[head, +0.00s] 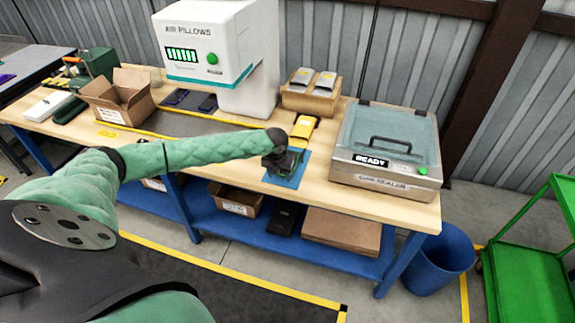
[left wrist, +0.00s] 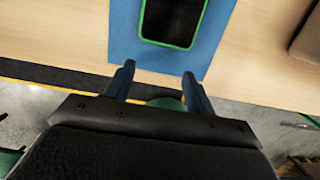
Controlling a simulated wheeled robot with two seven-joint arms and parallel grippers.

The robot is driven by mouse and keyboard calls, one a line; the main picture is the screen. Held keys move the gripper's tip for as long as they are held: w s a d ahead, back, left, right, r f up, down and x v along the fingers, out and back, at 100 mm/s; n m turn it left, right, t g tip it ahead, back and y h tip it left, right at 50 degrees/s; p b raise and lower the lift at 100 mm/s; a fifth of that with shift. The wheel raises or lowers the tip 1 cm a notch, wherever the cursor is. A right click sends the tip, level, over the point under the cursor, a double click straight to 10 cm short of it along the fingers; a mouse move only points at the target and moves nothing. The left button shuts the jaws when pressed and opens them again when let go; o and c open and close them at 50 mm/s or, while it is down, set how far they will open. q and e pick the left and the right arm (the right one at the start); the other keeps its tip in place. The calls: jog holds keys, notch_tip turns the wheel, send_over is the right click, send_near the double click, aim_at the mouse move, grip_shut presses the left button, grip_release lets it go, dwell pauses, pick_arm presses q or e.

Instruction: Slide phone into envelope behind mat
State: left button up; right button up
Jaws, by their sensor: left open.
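A dark phone with a bright green edge (left wrist: 172,20) lies flat on a blue mat (left wrist: 124,45) in the left wrist view. In the head view the mat (head: 285,182) is at the bench's front edge, and my gripper hides most of the phone. My left gripper (left wrist: 158,70) is open and empty, its fingertips over the mat's near edge, just short of the phone. It also shows in the head view (head: 280,166). A yellow envelope (head: 304,127) lies directly behind the mat; its opening is too small to make out. My right gripper is not in view.
A vacuum sealer (head: 385,150) stands right of the mat. A white air pillow machine (head: 215,45) and a carton of packs (head: 311,98) stand behind. An open carton (head: 118,100) is at the left. Bare wood lies on both sides of the mat.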

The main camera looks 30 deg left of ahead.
aim_at(279, 183)
pick_arm(q)
jog(key=shift+f+b, duration=0.3)
jog(key=shift+f, duration=0.55)
jog(key=shift+f, duration=0.35)
jog(key=shift+s+a+f+b, duration=0.1)
jog(key=shift+a+f+b, duration=0.05)
jog(key=shift+f+b, duration=0.35)
jog(key=shift+r+p, duration=0.35)
jog(key=shift+p, duration=0.05)
dwell(0.6)
